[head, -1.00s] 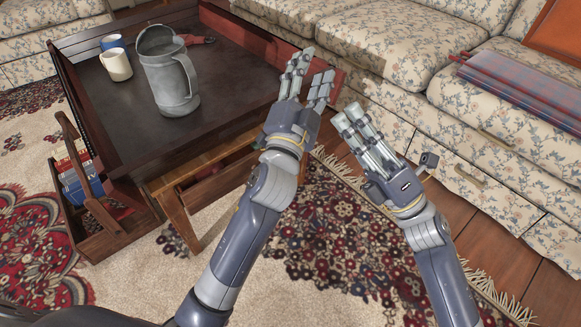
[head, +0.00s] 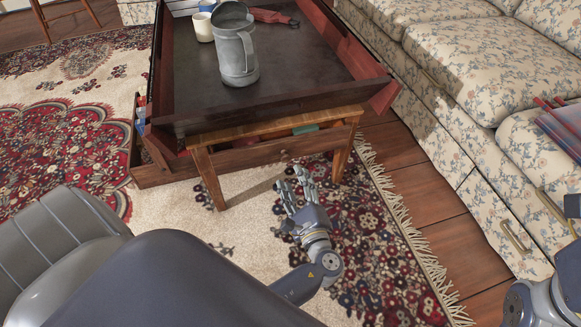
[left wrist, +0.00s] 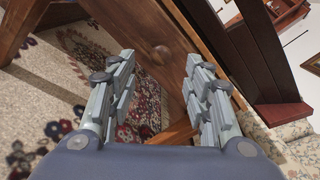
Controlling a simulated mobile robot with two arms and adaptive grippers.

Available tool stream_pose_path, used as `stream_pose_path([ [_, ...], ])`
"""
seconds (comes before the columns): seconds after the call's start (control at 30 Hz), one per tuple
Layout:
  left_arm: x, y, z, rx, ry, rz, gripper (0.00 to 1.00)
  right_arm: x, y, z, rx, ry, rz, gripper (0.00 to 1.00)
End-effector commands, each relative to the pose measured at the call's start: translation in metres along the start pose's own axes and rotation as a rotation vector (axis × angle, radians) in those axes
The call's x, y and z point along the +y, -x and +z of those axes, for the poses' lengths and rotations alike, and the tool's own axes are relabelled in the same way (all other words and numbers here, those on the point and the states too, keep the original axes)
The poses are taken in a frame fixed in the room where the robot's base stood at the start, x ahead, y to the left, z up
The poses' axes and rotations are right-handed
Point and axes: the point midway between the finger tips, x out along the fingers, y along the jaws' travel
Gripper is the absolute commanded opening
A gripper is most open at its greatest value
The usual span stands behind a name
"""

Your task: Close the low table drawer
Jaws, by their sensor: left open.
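The low table's drawer (head: 262,155) stands pulled out, a gap showing above its brown wooden front. A green item and a red item show inside it. Its small round knob (head: 283,155) is at the middle of the front, and the front (left wrist: 140,20) with its knob (left wrist: 160,49) also fills the upper middle of the left wrist view. My left gripper (head: 291,182) is open and empty, just in front of the drawer front and below the knob in the head view. I cannot tell whether the fingertips touch the wood. My right arm shows at the right edge, its fingers out of frame.
A dark tray (head: 300,70) on the low table (head: 205,165) holds a grey metal pitcher (head: 236,50) and a cream mug (head: 203,27). A wooden caddy (head: 165,175) stands at the left. A floral sofa (head: 450,120) bounds the right. Patterned rug lies in front.

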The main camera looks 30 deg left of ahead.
Motion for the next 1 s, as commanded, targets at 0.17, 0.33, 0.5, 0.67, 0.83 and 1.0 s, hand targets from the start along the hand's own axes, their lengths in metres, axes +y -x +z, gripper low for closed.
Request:
stream_pose_path([
  [0.17, 0.001, -0.034, -0.001, -0.003, 0.003, -0.002, 0.46, -0.002, -0.002, -0.003, 0.033, 0.006, -0.013, 0.00],
  [0.33, 0.000, -0.054, -0.001, -0.001, 0.003, -0.001, 0.46, -0.003, -0.006, -0.005, 0.052, 0.009, -0.021, 0.00],
  [0.5, -0.001, -0.062, 0.000, 0.001, 0.002, -0.001, 0.46, -0.003, -0.009, -0.005, 0.057, 0.010, -0.024, 0.00],
  [0.67, -0.001, -0.062, 0.000, 0.001, 0.003, 0.000, 0.46, -0.003, -0.009, -0.005, 0.057, 0.010, -0.024, 0.00],
  [0.83, -0.001, -0.062, 0.000, 0.001, 0.003, 0.000, 0.23, -0.004, -0.009, -0.005, 0.057, 0.010, -0.024, 0.00],
  [1.0, -0.001, -0.062, 0.000, 0.001, 0.003, 0.000, 0.00, -0.004, -0.009, -0.005, 0.057, 0.010, -0.024, 0.00],
])
